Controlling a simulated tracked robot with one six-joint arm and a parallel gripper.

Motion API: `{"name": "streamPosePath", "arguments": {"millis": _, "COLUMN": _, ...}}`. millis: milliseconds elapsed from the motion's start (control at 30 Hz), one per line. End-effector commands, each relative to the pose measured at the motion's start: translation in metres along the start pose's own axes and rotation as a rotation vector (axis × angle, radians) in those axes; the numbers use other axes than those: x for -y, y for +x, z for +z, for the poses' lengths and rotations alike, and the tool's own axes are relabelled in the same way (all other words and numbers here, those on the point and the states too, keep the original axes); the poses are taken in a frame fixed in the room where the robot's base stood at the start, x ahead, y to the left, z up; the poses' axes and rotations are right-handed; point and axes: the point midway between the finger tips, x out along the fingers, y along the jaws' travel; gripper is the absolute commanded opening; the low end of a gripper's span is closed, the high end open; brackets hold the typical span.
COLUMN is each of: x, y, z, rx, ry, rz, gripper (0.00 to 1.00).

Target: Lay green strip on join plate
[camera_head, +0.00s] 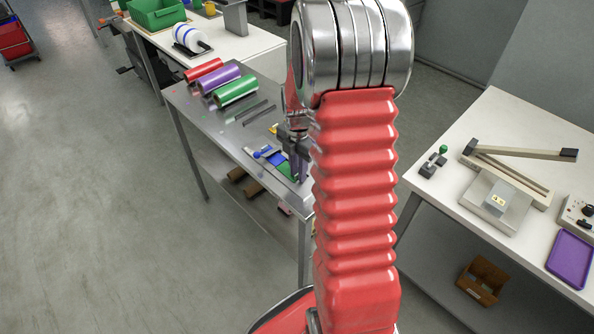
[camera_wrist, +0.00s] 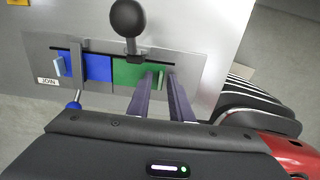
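The metal join plate (camera_wrist: 200,92), labelled JOIN, fills the middle of the wrist view. The blue strip (camera_wrist: 98,67) lies on its left part, with a light blue tab (camera_wrist: 59,66). The green strip (camera_wrist: 126,73) lies flat on the right part, its inner end beside the blue strip. A green tab (camera_wrist: 161,79) stands up from it. My gripper (camera_wrist: 160,75) is low over the green strip, one dark finger on each side of the tab, with what look like narrow gaps. The head view shows my gripper (camera_head: 298,150) at the plate, partly hidden by my arm.
A black ball-knob lever (camera_wrist: 128,18) rises beside the plate, close to my fingers. A blue-handled tool (camera_wrist: 74,101) is at the plate's near left. Red, purple and green rolls (camera_head: 236,92) lie farther along the steel table (camera_head: 215,125). A white table (camera_head: 430,195) stands at right.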

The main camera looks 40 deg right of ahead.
Motion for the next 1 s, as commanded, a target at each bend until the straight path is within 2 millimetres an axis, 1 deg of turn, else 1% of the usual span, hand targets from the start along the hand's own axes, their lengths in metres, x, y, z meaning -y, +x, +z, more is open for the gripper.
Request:
{"name": "streamPosePath", "arguments": {"millis": 33, "x": 0.0, "y": 0.0, "z": 0.0, "rx": 0.0, "ry": 0.0, "rz": 0.0, "gripper": 0.23}}
{"name": "streamPosePath", "arguments": {"millis": 67, "x": 0.0, "y": 0.0, "z": 0.0, "rx": 0.0, "ry": 0.0, "rz": 0.0, "gripper": 0.25}}
{"name": "streamPosePath", "arguments": {"millis": 333, "x": 0.0, "y": -0.001, "z": 0.0, "rx": 0.0, "ry": 0.0, "rz": 0.001, "gripper": 0.25}}
{"name": "streamPosePath", "arguments": {"millis": 467, "x": -0.001, "y": -0.007, "z": 0.0, "rx": 0.002, "ry": 0.0, "rz": 0.002, "gripper": 0.25}}
{"name": "streamPosePath", "arguments": {"millis": 567, "x": -0.001, "y": -0.016, "z": 0.001, "rx": 0.002, "ry": 0.0, "rz": 0.002, "gripper": 0.25}}
{"name": "streamPosePath", "arguments": {"millis": 667, "x": -0.001, "y": -0.031, "z": 0.001, "rx": 0.003, "ry": 0.0, "rz": 0.004, "gripper": 0.25}}
{"name": "streamPosePath", "arguments": {"millis": 1000, "x": -0.001, "y": -0.09, "z": 0.001, "rx": 0.002, "ry": 0.0, "rz": 0.003, "gripper": 0.25}}
